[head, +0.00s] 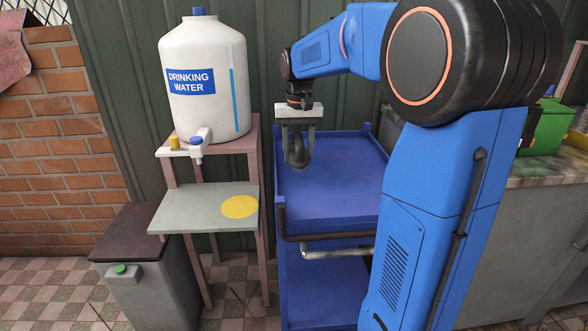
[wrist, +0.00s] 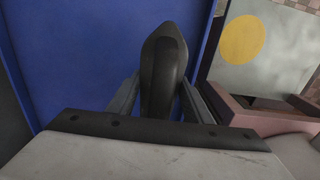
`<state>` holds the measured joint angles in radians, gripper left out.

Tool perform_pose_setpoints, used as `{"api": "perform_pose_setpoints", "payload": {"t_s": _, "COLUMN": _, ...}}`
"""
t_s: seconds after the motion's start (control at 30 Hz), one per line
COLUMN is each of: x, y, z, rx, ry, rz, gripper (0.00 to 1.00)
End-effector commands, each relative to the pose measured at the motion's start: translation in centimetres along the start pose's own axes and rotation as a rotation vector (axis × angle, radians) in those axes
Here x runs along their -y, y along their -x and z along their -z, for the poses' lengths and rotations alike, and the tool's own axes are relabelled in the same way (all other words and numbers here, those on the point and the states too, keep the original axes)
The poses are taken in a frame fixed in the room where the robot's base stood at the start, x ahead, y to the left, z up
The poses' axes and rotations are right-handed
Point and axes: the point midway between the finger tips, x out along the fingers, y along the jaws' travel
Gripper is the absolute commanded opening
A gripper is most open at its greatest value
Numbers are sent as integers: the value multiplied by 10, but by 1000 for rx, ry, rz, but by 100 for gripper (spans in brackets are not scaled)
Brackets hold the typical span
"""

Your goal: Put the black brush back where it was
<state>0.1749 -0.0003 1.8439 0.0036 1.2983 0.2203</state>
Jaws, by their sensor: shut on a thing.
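My gripper (head: 298,135) is shut on the black brush (head: 300,158), which hangs with its bristles down. It is held above the left part of the blue cart's top tray (head: 335,200). In the wrist view the black brush (wrist: 163,70) stands between the two fingers, with its long dark back facing the camera. The blue tray surface lies behind it. The brush appears clear of the tray, but the exact gap is hard to tell.
A wooden stand left of the cart holds a white drinking water tank (head: 205,85). Its lower grey shelf (head: 190,208) bears a yellow disc (head: 240,206). A grey bin (head: 150,270) stands at lower left. A green container (head: 548,125) sits on the right counter. The visible cart top is empty.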

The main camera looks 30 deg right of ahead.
Motion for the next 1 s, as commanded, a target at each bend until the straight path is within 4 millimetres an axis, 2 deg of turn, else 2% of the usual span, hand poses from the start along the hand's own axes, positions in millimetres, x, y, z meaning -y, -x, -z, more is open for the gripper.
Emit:
{"api": "perform_pose_setpoints", "payload": {"t_s": 0.1, "x": 0, "y": -14, "z": 0, "rx": 0, "ry": 0, "rz": 0, "gripper": 21}}
{"api": "perform_pose_setpoints", "payload": {"t_s": 0.33, "x": 0, "y": -28, "z": 0, "rx": 0, "ry": 0, "rz": 0, "gripper": 21}}
{"api": "perform_pose_setpoints", "payload": {"t_s": 0.53, "x": 0, "y": -53, "z": 0, "rx": 0, "ry": 0, "rz": 0, "gripper": 21}}
{"api": "perform_pose_setpoints", "payload": {"t_s": 0.93, "x": 0, "y": -58, "z": 0, "rx": 0, "ry": 0, "rz": 0, "gripper": 21}}
{"api": "perform_pose_setpoints", "payload": {"t_s": 0.97, "x": 0, "y": -58, "z": 0, "rx": -1, "ry": 0, "rz": 0, "gripper": 53}}
{"api": "perform_pose_setpoints", "payload": {"t_s": 1.0, "x": 0, "y": -58, "z": 0, "rx": -1, "ry": 0, "rz": 0, "gripper": 62}}
